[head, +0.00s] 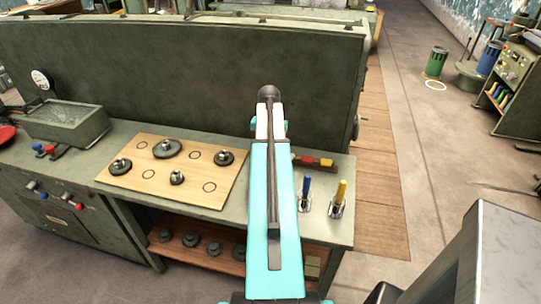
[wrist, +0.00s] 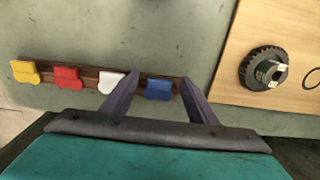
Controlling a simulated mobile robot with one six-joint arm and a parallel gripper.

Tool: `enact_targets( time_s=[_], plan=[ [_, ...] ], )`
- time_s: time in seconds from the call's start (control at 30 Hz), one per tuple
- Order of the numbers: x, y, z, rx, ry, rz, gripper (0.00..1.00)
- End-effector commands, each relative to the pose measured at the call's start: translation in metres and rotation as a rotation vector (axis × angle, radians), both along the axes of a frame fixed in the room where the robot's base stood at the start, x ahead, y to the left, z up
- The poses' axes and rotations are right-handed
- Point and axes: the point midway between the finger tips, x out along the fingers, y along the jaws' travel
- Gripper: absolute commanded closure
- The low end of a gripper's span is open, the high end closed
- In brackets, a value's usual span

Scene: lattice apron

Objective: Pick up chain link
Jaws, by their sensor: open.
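No part is plainly recognisable as a chain link. Small coloured pieces with rounded, lobed ends sit in a row on a dark wooden strip (wrist: 90,74) in the wrist view: a yellow piece (wrist: 25,71), a red piece (wrist: 67,76), a white piece (wrist: 110,80) and a blue piece (wrist: 159,89). My gripper (wrist: 160,78) is open and empty above the strip. The blue piece shows between its fingers, and the white piece is beside the left finger. Contact and height cannot be told. In the head view my arm hides the gripper and part of the strip; its red piece (head: 309,160) shows.
A wooden board (head: 140,183) with several dark gears lies left of my arm; one gear (wrist: 263,68) shows in the wrist view. A blue-handled tool (head: 306,190) and a yellow-handled tool (head: 340,193) stand in holders at right. A tall green panel (head: 150,65) rises behind.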

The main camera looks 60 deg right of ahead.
Motion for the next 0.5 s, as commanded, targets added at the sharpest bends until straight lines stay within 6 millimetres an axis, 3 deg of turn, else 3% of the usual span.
enact_targets(
  time_s=[0.33, 0.37, 0.5],
  plan=[
    [0.0002, 0.0002, 0.0003, 0.000, 0.000, 0.000, 0.47],
    [0.0002, 0.0002, 0.0003, 0.000, 0.000, 0.000, 0.49],
    [0.0002, 0.0002, 0.0003, 0.000, 0.000, 0.000, 0.72]
  ],
)
